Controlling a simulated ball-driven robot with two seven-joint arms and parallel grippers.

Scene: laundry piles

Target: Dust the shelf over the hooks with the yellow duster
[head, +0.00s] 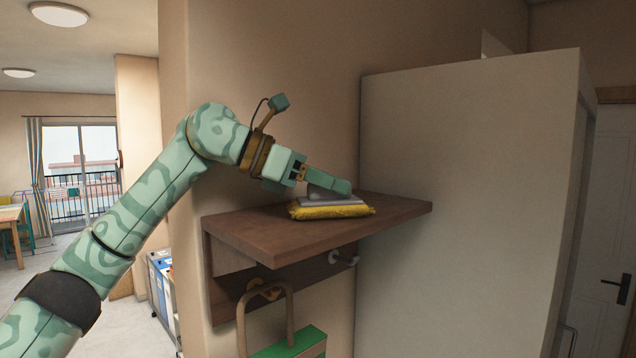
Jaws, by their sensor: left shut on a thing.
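The yellow duster (331,211) lies flat on top of the brown wooden shelf (262,235), near the middle of its length. It has a grey upper part with a grey grip. My left gripper (332,187) is shut on the duster's grip from above and behind, and its fingers hide part of the grip. The duster's yellow pad appears to touch the shelf top. Below the shelf is a hook board with a wooden hook (262,291) and a pale metal hook (345,258). My right gripper is not in view.
A tall white cabinet (460,200) stands close to the shelf's right end. A green and brown item with a looped handle (290,345) is below the hooks. The shelf top looks bare on both sides of the duster. Open floor lies at the left.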

